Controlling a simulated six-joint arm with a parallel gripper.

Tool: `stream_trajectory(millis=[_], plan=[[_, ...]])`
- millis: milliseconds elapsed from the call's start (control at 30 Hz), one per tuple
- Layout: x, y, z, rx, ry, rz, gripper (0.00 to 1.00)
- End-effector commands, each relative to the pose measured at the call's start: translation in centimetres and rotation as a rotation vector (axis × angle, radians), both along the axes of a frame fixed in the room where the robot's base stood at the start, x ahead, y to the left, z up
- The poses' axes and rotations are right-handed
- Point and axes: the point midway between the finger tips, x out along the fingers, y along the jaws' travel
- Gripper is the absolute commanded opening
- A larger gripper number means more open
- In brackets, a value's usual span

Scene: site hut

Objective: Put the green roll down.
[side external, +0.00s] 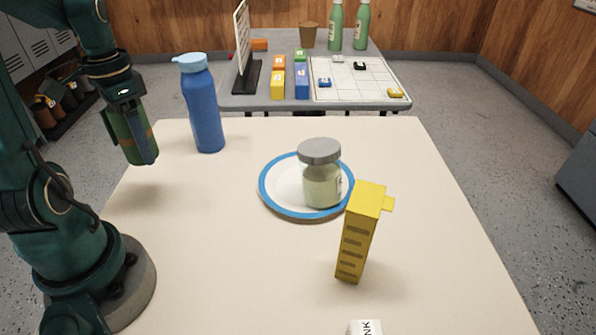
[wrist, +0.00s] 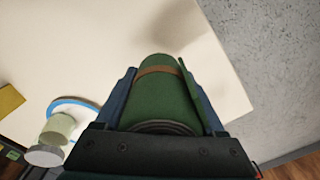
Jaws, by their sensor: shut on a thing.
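A green roll (side external: 124,135) with a brown band is held by my gripper (side external: 140,158) at the left of the side external view. The jaws are shut on it from both sides, and it hangs upright, slightly tilted. It appears to be above the table's left edge, with a shadow on the tabletop below it. In the wrist view the roll (wrist: 162,95) fills the space between the blue fingers of my gripper (wrist: 160,95). Its underside is hidden. The cream table (side external: 230,255) has bare surface near it.
A blue bottle (side external: 204,110) stands just right of the roll. A lidded jar (side external: 322,180) stands on a blue-rimmed plate (side external: 275,205). A yellow tower (side external: 357,235) stands nearer the front. A white block (side external: 365,327) is at the front edge. The front-left middle of the table is clear.

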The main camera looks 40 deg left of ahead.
Motion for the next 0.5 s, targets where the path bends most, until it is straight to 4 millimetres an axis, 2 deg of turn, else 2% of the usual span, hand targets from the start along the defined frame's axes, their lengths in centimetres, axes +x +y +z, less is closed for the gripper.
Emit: stream_trajectory(millis=[300, 500], plan=[[4.7, -3.7, -3.6, -0.003, 0.004, -0.009, 0.09], [6.2, -4.6, -4.6, 0.000, 0.001, -0.002, 0.09]])
